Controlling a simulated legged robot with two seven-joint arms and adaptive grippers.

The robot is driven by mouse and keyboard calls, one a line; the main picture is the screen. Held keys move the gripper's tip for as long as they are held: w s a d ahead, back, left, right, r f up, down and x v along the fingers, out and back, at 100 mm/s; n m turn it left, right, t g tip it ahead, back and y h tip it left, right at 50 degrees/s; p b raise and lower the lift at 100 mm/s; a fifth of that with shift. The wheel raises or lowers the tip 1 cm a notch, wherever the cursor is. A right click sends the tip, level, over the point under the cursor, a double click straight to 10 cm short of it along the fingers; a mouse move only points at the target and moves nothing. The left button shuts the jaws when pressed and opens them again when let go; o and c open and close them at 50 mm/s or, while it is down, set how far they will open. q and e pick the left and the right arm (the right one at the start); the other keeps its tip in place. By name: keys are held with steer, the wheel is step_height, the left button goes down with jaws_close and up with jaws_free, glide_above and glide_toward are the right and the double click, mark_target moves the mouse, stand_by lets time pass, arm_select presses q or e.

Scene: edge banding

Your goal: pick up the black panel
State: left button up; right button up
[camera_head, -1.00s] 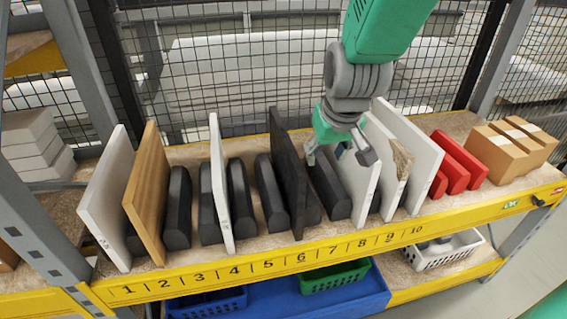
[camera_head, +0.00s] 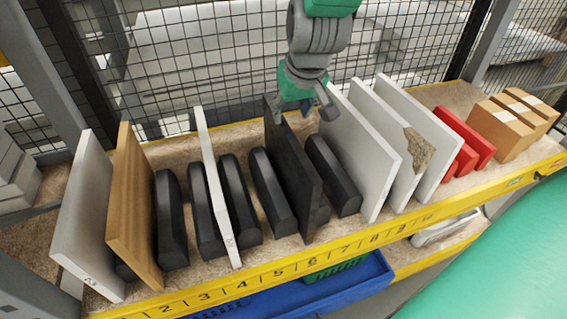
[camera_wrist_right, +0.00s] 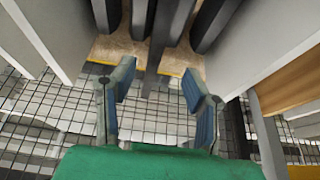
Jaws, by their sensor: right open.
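The black panel (camera_head: 293,182) stands upright and thin on the shelf above the number 6, taller than the dark blocks beside it. My right gripper (camera_head: 304,112) is open and empty above and behind the panel's rear top part. In the right wrist view, the black panel (camera_wrist_right: 157,45) runs lengthwise into the space between the open fingers of the gripper (camera_wrist_right: 159,72). Whether either finger touches it cannot be told. My left gripper is not in view.
Low dark blocks (camera_head: 332,175) stand close on both sides of the panel. White panels (camera_head: 362,150) stand to its right, a thin white panel (camera_head: 217,185) and a wooden panel (camera_head: 137,205) to its left. Wire mesh (camera_head: 200,60) closes the back.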

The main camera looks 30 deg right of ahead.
mark_target(287, 130)
steer(key=x, duration=0.5)
steer(key=shift+w, duration=0.15)
steer(key=x, duration=0.5)
steer(key=shift+d+f, duration=0.1)
steer(key=shift+d, duration=0.1)
jaws_close()
steer(key=shift+r, duration=0.2)
